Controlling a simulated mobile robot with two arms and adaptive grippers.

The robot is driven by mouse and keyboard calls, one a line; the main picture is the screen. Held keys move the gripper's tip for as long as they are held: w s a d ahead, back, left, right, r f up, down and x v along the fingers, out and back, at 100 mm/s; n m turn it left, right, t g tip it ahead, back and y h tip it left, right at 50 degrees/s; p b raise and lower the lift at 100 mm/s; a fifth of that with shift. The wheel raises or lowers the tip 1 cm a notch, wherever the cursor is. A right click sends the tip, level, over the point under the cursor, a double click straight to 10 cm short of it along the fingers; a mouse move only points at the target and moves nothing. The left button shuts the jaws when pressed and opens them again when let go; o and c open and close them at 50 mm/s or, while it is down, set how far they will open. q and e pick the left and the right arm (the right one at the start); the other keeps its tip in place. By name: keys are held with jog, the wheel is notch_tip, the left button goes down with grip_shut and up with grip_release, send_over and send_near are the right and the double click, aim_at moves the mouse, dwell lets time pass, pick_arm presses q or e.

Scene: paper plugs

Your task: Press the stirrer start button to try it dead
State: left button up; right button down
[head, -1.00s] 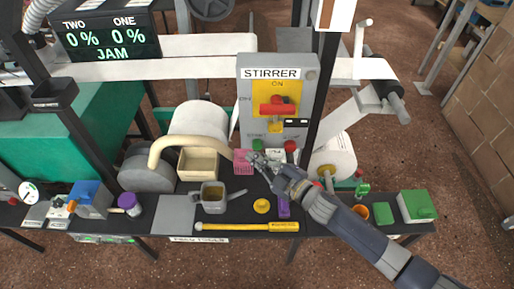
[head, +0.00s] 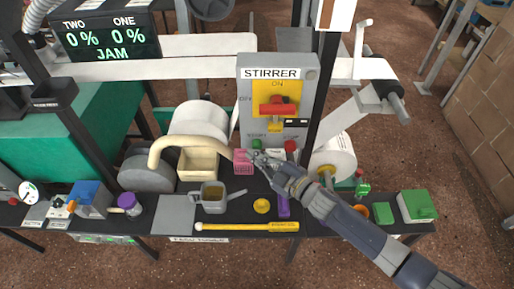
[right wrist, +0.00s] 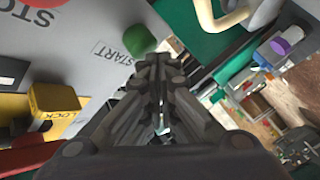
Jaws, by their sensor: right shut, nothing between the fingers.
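The grey stirrer box (head: 247,99) stands at the back of the bench, with a red switch handle (head: 277,107) on a yellow plate. Its green start button (head: 257,144) is low on the left, and also shows in the right wrist view (right wrist: 138,40) beside the word START. The red stop button (head: 291,146) is to its right. My right gripper (head: 254,157) is shut and empty, just in front of and below the green button. In the right wrist view the fingertips (right wrist: 158,62) appear close to the button; contact is not clear. My left gripper is not in view.
A yellow lock (right wrist: 54,100) sits beside the buttons. A pink basket (head: 243,168), a beige curved pipe (head: 190,143) and a grey pot (head: 211,205) are left of my gripper. A yellow bar (head: 246,227) lies along the front edge. The display (head: 107,36) reads JAM.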

jog(key=shift+w, duration=0.5)
dwell(0.6)
jog(key=shift+s, duration=0.15)
jog(key=shift+s+p, duration=0.3)
jog(key=shift+s, duration=0.5)
jog(key=shift+s, duration=0.1)
jog(key=s+p, duration=0.1)
jog(key=s, duration=0.3)
jog(key=shift+s+p, duration=0.35)
jog(key=shift+s, duration=0.05)
dwell(0.6)
